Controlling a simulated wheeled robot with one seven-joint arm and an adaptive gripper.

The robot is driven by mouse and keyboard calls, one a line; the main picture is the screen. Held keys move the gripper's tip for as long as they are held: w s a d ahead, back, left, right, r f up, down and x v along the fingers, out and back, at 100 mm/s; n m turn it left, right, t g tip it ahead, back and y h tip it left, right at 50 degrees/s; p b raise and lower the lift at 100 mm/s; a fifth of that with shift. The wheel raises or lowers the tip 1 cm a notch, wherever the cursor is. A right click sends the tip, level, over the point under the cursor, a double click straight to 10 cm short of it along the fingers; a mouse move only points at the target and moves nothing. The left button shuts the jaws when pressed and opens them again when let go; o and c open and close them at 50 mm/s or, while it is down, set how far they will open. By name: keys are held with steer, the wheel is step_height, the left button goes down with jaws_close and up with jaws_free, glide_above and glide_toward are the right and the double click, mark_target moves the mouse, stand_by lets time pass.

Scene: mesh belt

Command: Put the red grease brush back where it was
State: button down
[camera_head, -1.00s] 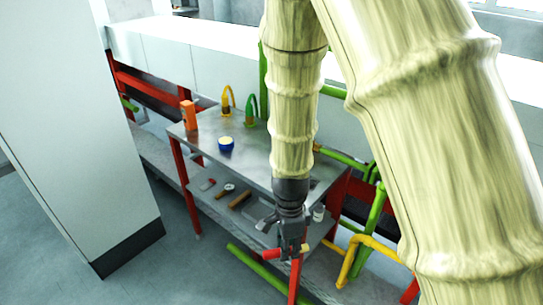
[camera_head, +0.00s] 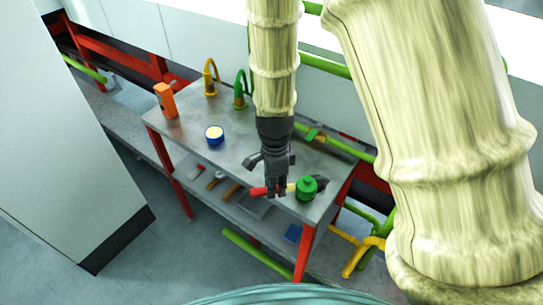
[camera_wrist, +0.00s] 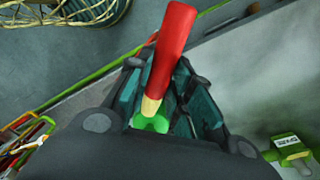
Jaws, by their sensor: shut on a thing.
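The red grease brush (camera_head: 259,191) is held crosswise in my gripper (camera_head: 276,190), its red handle sticking out to the left and a pale band showing to the right. In the wrist view the red handle (camera_wrist: 173,45) and tan band (camera_wrist: 151,106) lie between the fingers of my gripper (camera_wrist: 163,98), which is shut on the brush. My gripper is over the near right part of the metal table (camera_head: 240,152). A green lidded can (camera_head: 306,188) is just right of the brush; whether they touch I cannot tell.
On the table are an orange box (camera_head: 166,100), a blue round tin (camera_head: 214,135), and yellow (camera_head: 210,78) and green (camera_head: 240,90) hooked items. The lower shelf holds several tools and a blue item (camera_head: 292,233). Green and yellow pipes run at the right.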

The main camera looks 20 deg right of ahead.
steer(key=w+d+p, duration=0.1)
steer(key=w, duration=0.3)
steer(key=w+d+f+p, duration=0.1)
steer(key=w, duration=0.3)
steer(key=w+d+p, duration=0.2)
steer(key=w, duration=0.3)
steer(key=shift+f, duration=0.2)
steer(key=shift+w+d, duration=0.1)
steer(key=shift+s+f+p, duration=0.25)
steer(key=shift+f+p, duration=0.35)
steer(key=shift+w+f+p, duration=0.15)
steer(key=shift+f+p, duration=0.3)
steer(key=shift+f, duration=0.65)
steer(key=shift+f, duration=0.1)
steer(key=c, duration=1.3)
jaws_free()
